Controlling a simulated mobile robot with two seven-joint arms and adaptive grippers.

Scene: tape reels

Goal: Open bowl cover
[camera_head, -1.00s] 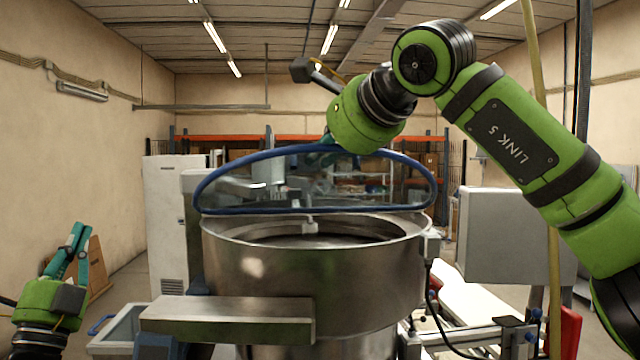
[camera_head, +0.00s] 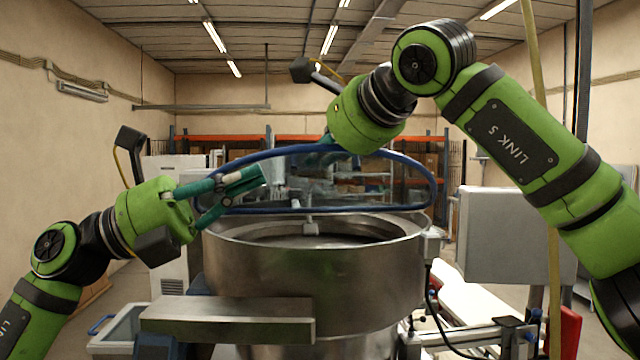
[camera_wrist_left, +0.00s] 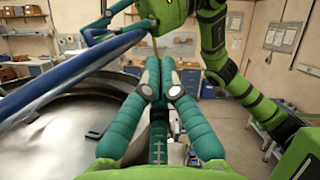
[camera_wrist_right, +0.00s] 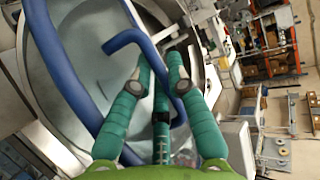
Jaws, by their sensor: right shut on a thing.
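The bowl cover (camera_head: 400,158) is a clear sheet with a blue tube rim, tilted up above the steel bowl (camera_head: 330,262). Its rim also shows in the left wrist view (camera_wrist_left: 60,88). My right gripper (camera_wrist_right: 158,72) is shut on the blue handle (camera_wrist_right: 128,40) of the cover; its fingers are mostly hidden behind its own wrist in the head view. My left gripper (camera_head: 262,176) is shut and empty, fingertips together, in front of the left part of the rim. In the left wrist view its fingers are to the right of the blue tube, and no contact shows.
A steel ledge (camera_head: 228,320) sticks out at the bowl's front left. A grey box panel (camera_head: 505,235) stands to the right, beside a yellow pole (camera_head: 553,270). A pale bin (camera_head: 118,335) is at the lower left. Shelves stand far behind.

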